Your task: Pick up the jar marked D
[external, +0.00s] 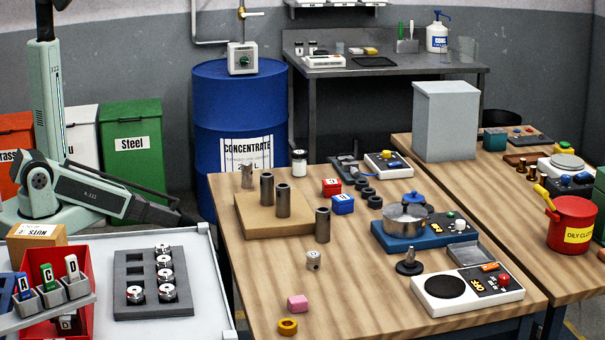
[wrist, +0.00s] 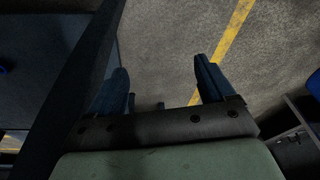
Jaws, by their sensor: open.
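At the lower left of the external view, upright lettered pieces stand in a grey rack: a blue one (external: 23,287), a green one (external: 47,277) and a reddish one (external: 72,268) whose white label seems to read D. Another label that looks like D (external: 67,323) shows lower, in the red bin (external: 30,262). I cannot tell which of these is a jar. My gripper (wrist: 162,70) is open and empty in the wrist view, over bare floor with a yellow line. In the external view my arm reaches right, behind the white table; its fingers are not clear there.
The white table (external: 206,270) carries a dark tray (external: 130,272) with several metal parts. The wooden table (external: 255,315) holds dark cylinders, lettered red (external: 331,187) and blue (external: 343,204) blocks, a pot (external: 405,218) and a scale (external: 467,290). A blue drum (external: 240,105) stands behind.

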